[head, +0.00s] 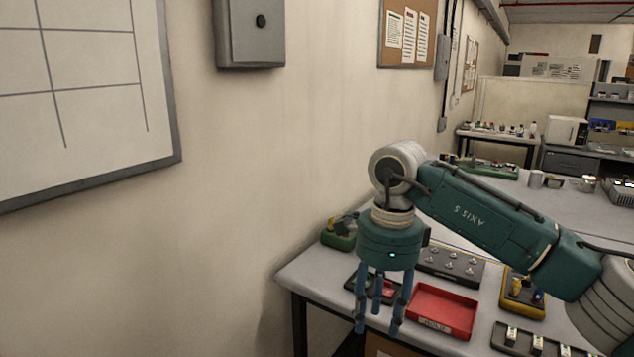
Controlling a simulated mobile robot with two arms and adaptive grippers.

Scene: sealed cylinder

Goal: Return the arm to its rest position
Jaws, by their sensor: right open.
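My right arm (490,218) comes in from the right edge and reaches over the left end of the workbench. Its gripper (379,326) hangs below the wrist with its blue fingers pointing down and spread apart. It is open, and nothing shows between the fingers. The fingers are in front of a small dark tray (350,286) with a red item in it and to the left of a red tray (443,309). My left gripper is not in view.
The grey workbench (303,272) also carries a dark panel with knobs (452,266), a yellow holder (523,293), a dark rack (504,338) and a green fixture (338,236). A wall stands close behind its left end.

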